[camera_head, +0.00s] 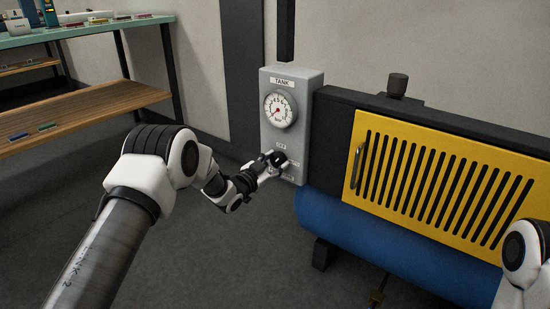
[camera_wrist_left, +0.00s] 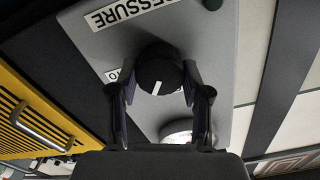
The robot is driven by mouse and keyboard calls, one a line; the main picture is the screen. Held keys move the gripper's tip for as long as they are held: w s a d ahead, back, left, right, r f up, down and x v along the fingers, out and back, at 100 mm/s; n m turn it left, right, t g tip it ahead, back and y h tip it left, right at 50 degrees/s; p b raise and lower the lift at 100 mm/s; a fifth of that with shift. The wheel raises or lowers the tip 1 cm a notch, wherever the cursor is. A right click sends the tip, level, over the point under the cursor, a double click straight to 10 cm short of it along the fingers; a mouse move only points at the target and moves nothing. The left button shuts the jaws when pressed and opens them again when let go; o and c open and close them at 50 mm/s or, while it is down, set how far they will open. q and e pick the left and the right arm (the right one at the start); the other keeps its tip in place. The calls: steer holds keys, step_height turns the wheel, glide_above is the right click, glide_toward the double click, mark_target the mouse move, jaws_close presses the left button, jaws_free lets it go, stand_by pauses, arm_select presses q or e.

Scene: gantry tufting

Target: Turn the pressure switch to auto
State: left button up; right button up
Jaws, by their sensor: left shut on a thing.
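The pressure switch is a round black knob (camera_head: 281,158) low on the grey TANK panel (camera_head: 303,135), below the gauge. In the left wrist view the knob (camera_wrist_left: 158,70) sits between the two fingers of my left gripper (camera_wrist_left: 158,92), which is shut on its sides. A short white mark on the knob's face points toward the gauge side. In the head view my left gripper (camera_head: 272,162) is at the knob and covers part of it. A PRESSURE label (camera_wrist_left: 130,10) shows; a small label beside the knob is partly hidden by a finger. My right gripper is out of view.
A round gauge (camera_head: 280,109) is above the knob. A yellow slotted cover (camera_head: 432,185) with a handle and a blue tank (camera_head: 345,232) stand right of the panel. A shelf unit with a wooden shelf (camera_head: 90,107) is at the left. The grey floor between is clear.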

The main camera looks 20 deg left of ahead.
arm_select(q)
steer(key=m+p, duration=0.2)
steer(key=m, duration=0.3)
steer(key=shift+d+m, duration=0.1)
steer(key=shift+m, duration=0.2)
steer(key=m+p, duration=0.1)
steer(key=m, duration=0.4)
steer(key=shift+f+m, duration=0.1)
steer(key=shift+m, duration=0.2)
steer(key=o, duration=1.2)
steer(key=shift+c, duration=0.2)
steer(key=shift+s, duration=0.15)
steer(key=v, duration=1.1)
steer(key=shift+s, duration=0.4)
